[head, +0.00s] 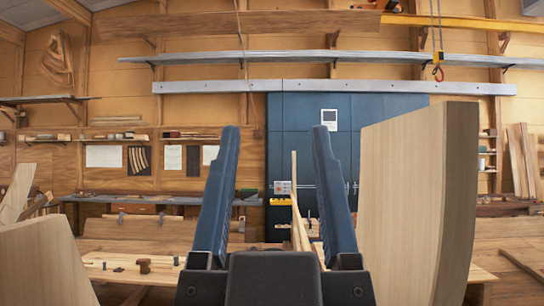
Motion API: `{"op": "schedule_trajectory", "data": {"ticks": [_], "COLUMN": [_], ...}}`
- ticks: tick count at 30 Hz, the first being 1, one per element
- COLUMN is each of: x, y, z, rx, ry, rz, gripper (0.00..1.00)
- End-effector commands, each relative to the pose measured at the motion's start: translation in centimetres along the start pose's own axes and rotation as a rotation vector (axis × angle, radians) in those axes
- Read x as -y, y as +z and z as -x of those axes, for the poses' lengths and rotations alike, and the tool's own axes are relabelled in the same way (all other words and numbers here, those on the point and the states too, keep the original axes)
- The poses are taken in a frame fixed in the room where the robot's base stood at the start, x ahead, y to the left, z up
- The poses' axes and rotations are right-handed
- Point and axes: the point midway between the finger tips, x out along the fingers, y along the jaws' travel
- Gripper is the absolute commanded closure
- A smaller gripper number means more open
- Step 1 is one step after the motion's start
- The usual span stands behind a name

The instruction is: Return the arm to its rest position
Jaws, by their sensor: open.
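My gripper (270,140) is in the middle of the head view, with its two blue fingers pointing up and spread well apart. It is open, and nothing is held between the fingers. The room behind shows through the gap. The rest of my arm is hidden below the gripper's dark body at the bottom edge.
A large pale wooden piece (405,205) stands close at right, and another (40,265) at lower left. A low bench (125,262) with small tools lies beyond. Blue cabinets (385,115) stand at the back wall. An orange hook (438,72) hangs at upper right.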

Motion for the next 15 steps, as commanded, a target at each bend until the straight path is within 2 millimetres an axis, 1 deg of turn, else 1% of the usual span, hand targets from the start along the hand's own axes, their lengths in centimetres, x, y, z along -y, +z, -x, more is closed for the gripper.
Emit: {"op": "schedule_trajectory", "data": {"ticks": [4, 8, 15], "x": [0.0, 0.1, 0.2], "y": [0.1, 1.7, 5.9], "z": [0.0, 1.7, 6.0], "rx": [0.001, 0.002, 0.0], "ry": [-0.001, -0.003, -0.008], "rz": [0.0, -0.001, -0.007], "gripper": [0.36, 0.36, 0.36]}}
